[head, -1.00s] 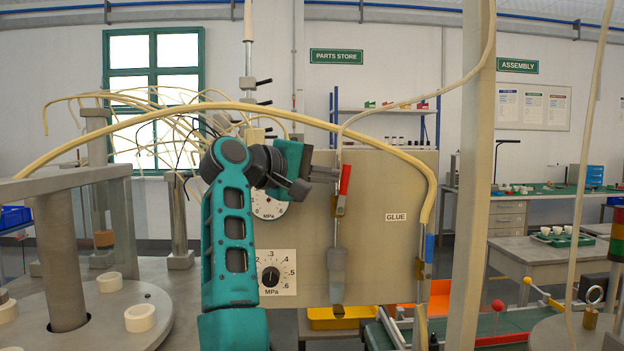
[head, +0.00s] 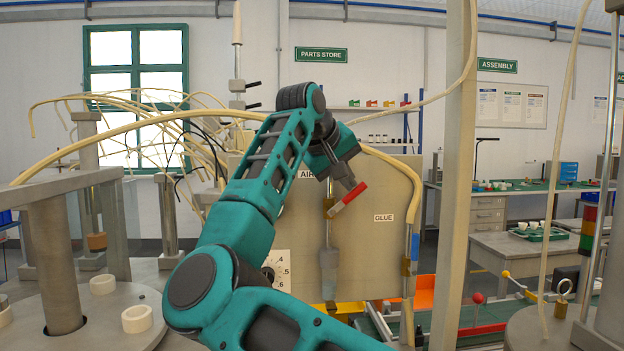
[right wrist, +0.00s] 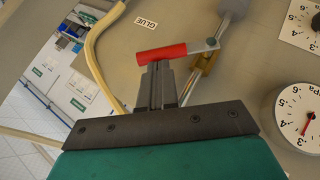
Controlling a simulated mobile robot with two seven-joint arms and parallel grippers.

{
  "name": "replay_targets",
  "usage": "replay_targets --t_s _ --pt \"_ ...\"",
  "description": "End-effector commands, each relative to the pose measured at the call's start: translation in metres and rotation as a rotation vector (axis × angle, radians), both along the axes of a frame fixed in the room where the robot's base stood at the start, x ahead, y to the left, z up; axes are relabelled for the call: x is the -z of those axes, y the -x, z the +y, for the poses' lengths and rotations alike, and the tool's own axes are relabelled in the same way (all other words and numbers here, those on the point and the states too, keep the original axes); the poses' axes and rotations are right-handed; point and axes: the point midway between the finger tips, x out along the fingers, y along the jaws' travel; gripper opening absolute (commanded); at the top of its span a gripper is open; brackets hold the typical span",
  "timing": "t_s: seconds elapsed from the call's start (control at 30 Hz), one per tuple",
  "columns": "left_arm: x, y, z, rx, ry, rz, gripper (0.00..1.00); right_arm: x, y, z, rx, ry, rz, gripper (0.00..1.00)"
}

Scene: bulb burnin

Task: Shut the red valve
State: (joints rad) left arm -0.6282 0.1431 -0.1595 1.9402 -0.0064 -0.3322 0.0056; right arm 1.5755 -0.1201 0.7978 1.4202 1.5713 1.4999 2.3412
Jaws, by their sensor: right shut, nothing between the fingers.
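The red valve's handle (head: 347,198) sits on a thin pipe in front of the grey panel (head: 370,250) marked GLUE. The handle slants up to the right, at an angle to its upright pipe. My right gripper (head: 349,182) is at the handle, its fingers shut with nothing between them. In the right wrist view the shut fingertips (right wrist: 158,68) meet the side of the red handle (right wrist: 162,53) and seem to touch it. The brass valve body (right wrist: 205,62) shows beside the handle's pivot end. My left gripper is out of view.
A blue-handled valve (head: 414,246) is on the pipe to the right. A pale hose (head: 408,172) arches over the panel. A grey post (head: 458,200) stands right of it. Gauges (right wrist: 303,120) are on the panel. A round table with white rings (head: 137,319) is at left.

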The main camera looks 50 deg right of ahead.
Motion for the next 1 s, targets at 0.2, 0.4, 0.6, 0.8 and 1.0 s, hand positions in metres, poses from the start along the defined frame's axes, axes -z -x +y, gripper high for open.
replay_targets --t_s 0.2,0.4,0.6,0.8,1.0 --pt "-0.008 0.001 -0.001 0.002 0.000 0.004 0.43 0.004 0.010 -0.011 0.001 -0.162 -0.137 0.00" --pt "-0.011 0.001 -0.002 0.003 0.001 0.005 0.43 0.012 0.017 -0.019 0.002 -0.296 -0.253 0.00" --pt "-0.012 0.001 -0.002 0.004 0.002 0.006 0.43 0.021 0.021 -0.025 0.001 -0.407 -0.345 0.00" --pt "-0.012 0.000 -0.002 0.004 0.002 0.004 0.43 0.027 0.024 -0.028 0.001 -0.431 -0.363 0.00" --pt "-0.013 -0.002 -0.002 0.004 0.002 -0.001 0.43 0.031 0.025 -0.029 0.001 -0.429 -0.362 0.00"
